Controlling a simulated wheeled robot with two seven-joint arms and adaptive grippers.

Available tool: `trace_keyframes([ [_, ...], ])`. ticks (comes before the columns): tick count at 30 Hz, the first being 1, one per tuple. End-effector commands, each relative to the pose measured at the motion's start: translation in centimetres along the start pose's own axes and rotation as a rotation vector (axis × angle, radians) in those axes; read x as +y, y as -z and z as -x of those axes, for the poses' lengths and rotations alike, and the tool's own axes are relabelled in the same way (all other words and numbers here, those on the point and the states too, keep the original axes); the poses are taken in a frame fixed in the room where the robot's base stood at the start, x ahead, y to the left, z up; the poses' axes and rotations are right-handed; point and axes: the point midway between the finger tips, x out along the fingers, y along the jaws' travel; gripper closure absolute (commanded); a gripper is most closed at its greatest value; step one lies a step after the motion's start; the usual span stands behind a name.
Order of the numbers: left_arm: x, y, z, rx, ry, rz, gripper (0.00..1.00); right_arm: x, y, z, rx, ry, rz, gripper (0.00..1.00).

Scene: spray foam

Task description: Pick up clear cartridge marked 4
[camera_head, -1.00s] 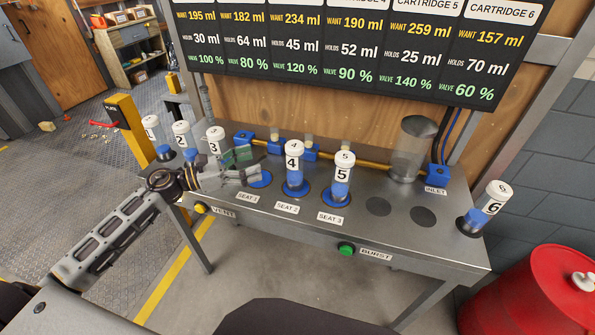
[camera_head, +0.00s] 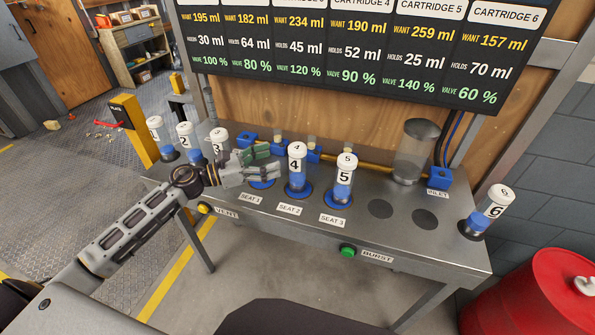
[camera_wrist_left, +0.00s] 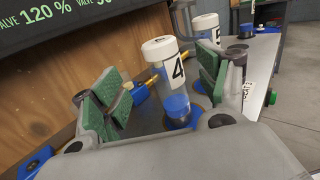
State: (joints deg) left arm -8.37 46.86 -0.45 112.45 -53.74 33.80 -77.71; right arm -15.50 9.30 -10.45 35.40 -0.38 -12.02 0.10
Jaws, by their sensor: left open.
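The clear cartridge marked 4 (camera_head: 296,174) stands upright in the blue ring of seat 2 on the metal bench. It has a white cap and blue liquid low inside. My left gripper (camera_head: 268,165) is open just left of cartridge 4, with its fingers pointing toward it. In the left wrist view, cartridge 4 (camera_wrist_left: 171,82) shows between the green finger pads, ahead of the gripper (camera_wrist_left: 160,95), with no clear contact. My right gripper is not in view.
Cartridge 5 (camera_head: 342,182) stands in seat 3, close to the right. Cartridges 1, 2 and 3 (camera_head: 219,150) stand left, behind my left arm. Cartridge 6 (camera_head: 488,210) is at the right end. A clear cylinder (camera_head: 414,152) and brass pipe (camera_head: 370,164) are behind.

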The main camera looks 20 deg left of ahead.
Motion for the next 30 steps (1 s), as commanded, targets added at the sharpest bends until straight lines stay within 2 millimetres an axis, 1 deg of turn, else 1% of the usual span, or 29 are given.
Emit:
trace_keyframes([
  [5, 0.0, -0.1, -1.3, -0.001, 0.001, 0.0, 0.26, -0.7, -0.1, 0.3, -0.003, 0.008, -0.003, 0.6],
  [12, 0.0, -0.1, -2.9, -0.002, 0.0, 0.001, 0.26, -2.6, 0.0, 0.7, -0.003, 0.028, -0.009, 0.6],
  [14, 0.0, -0.1, -3.3, -0.001, 0.001, 0.001, 0.26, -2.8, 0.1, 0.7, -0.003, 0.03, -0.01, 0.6],
  [20, -0.1, -0.1, -4.0, 0.0, 0.001, 0.0, 0.26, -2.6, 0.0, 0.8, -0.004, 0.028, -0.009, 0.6],
  [30, -0.1, 0.0, -4.0, 0.0, 0.001, 0.0, 0.26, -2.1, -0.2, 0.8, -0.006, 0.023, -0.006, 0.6],
])
